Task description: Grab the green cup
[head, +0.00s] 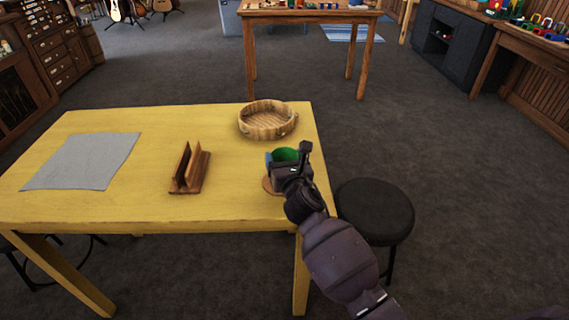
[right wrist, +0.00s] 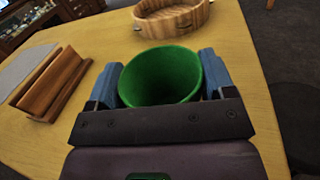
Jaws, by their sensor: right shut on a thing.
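The green cup (head: 284,154) is at the right side of the yellow table (head: 100,205), mostly hidden behind my right gripper (head: 288,168) in the head view. In the right wrist view the cup (right wrist: 160,75) sits between the two fingers of my right gripper (right wrist: 160,85), its open rim facing the camera. The gripper is shut on the cup. A round brown coaster (head: 268,185) shows at the cup's foot in the head view; I cannot tell whether the cup touches it. My left gripper is not in view.
A round wooden tray (head: 268,133) stands behind the cup. A wooden holder with upright slats (head: 189,184) is to its left, and a grey cloth (head: 85,162) lies at the table's left. A black stool (head: 374,211) stands right of the table. The table's middle is otherwise clear.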

